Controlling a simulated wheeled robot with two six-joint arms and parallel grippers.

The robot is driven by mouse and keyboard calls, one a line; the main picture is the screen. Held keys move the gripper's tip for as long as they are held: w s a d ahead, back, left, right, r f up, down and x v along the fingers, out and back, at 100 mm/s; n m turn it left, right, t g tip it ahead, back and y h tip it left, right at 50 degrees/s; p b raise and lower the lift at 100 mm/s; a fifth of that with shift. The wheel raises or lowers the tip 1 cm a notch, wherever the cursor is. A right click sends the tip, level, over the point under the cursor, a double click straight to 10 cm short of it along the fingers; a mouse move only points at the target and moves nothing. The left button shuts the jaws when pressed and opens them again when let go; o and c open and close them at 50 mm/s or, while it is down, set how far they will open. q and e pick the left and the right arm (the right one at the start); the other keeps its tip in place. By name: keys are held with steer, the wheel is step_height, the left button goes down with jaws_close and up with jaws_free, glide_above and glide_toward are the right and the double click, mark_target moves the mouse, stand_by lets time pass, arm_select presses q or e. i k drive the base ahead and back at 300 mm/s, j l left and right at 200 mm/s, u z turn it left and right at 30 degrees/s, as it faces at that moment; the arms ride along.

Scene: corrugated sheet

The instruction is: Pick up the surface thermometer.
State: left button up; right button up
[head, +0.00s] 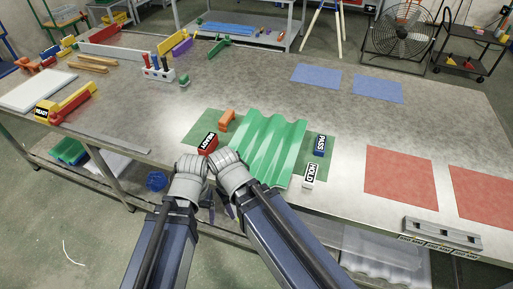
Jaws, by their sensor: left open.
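A small orange device (227,119) stands on the green mat, left of the green corrugated sheet (268,148). It may be the surface thermometer, but it is too small to be sure. My left gripper (221,206) shows only as dark finger parts between my two forearms, low in front of the table's near edge. It is open, and no object shows between its fingers. My right wrist is at the mat's near edge, close to the sheet. My right gripper is hidden.
A red READY block (208,143), a blue PASS block (320,145) and a white HOLD block (310,175) surround the sheet. Red mats (400,177) lie to the right and blue sheets (316,75) behind. A bottle rack (158,74) stands back left. The table's middle left is clear.

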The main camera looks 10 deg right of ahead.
mark_target(207, 146)
steer(key=i+j+z, duration=0.15)
steer(key=j+z, duration=0.2)
steer(key=i+j+z, duration=0.15)
steer(key=j+z, duration=0.55)
steer(key=i+j, duration=0.05)
